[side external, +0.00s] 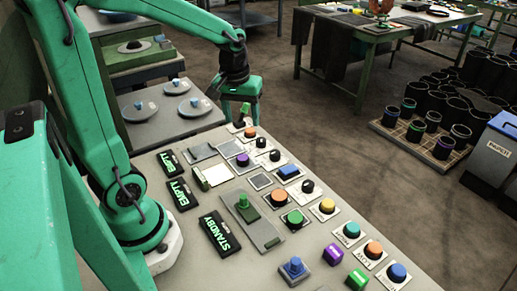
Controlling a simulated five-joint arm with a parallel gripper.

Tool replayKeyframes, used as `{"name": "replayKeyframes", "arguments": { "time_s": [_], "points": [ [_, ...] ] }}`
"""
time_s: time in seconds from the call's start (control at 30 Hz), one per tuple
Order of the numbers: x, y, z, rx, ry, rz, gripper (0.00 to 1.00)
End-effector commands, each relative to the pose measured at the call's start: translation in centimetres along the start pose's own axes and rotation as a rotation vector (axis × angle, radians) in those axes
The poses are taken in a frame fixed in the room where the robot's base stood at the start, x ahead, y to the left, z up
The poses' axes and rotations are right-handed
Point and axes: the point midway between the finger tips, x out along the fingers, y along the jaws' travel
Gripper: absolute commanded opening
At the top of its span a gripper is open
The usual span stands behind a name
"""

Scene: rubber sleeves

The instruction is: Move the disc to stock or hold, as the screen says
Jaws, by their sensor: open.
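A darker round piece (133,47) sits on a green stand farther back. I cannot tell which is the task's disc. Black screens on the panel read STANDBY (220,233), EMPTY (181,194) and EMPTY (170,163) in green. No stock or hold label is readable. My gripper (243,114) is open, pointing down over the panel's far end, to the right of the discs; its fingertips are small and partly hidden.
Black sleeves (480,75) stand on the floor and a pallet (408,138) at right, beside a blue-lidded bin (490,150). The floor between is clear.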

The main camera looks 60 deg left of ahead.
Motion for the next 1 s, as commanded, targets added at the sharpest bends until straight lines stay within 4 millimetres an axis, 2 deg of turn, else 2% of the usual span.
{"name": "replayKeyframes", "arguments": {
  "time_s": [0.2,0.5,0.8,1.0],
  "points": [
    [-3.4,1.0,3.3,0.181,0.092,0.049,0.57],
    [-6.5,1.4,7.9,0.424,0.215,0.106,0.57],
    [-8.0,1.1,11.5,0.62,0.319,0.148,0.57],
    [-8.2,1.0,12.3,0.666,0.344,0.157,0.57]
  ]
}}
